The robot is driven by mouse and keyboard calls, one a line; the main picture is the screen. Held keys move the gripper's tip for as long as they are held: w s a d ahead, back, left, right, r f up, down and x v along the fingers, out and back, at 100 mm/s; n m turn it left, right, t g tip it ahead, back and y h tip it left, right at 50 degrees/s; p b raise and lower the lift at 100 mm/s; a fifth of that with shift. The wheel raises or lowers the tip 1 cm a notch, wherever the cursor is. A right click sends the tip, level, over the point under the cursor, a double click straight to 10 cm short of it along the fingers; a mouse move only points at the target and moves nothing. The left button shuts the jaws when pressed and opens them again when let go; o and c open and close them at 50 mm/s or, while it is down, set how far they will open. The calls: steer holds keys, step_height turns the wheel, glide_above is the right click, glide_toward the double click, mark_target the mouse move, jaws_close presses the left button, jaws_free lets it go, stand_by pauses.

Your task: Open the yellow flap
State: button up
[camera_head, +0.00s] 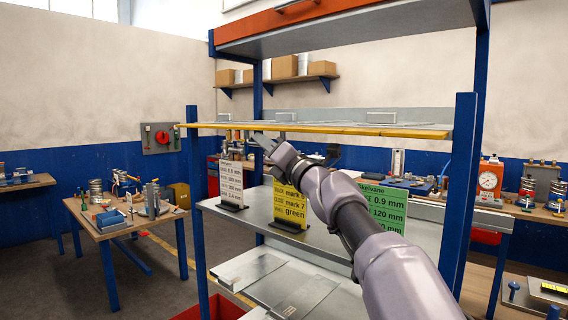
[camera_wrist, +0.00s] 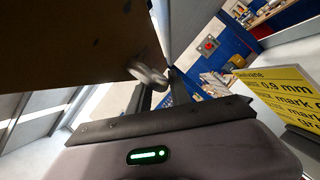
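The yellow flap (camera_head: 330,129) shows in the head view as a thin, nearly level yellow edge across the rack's middle level. My gripper (camera_head: 258,139) is just below this edge, left of its middle. In the wrist view a dark brownish panel (camera_wrist: 60,45), seemingly the flap's face, fills the upper left. A grey rounded handle (camera_wrist: 148,75) stands out from its edge. My gripper's fingers (camera_wrist: 160,90) are apart, with the handle end at their tips. Whether they touch it I cannot tell.
An orange flap (camera_head: 330,14) is above on the same rack. Sign cards, including a yellow card (camera_head: 290,205) and a green card (camera_head: 384,208), stand on the shelf below. A blue post (camera_head: 461,190) is right of my arm. A workbench (camera_head: 120,222) stands left.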

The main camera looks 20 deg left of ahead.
steer(key=b+v, duration=0.3)
steer(key=v, duration=1.3)
steer(key=shift+b, duration=0.3)
steer(key=shift+o, duration=0.5)
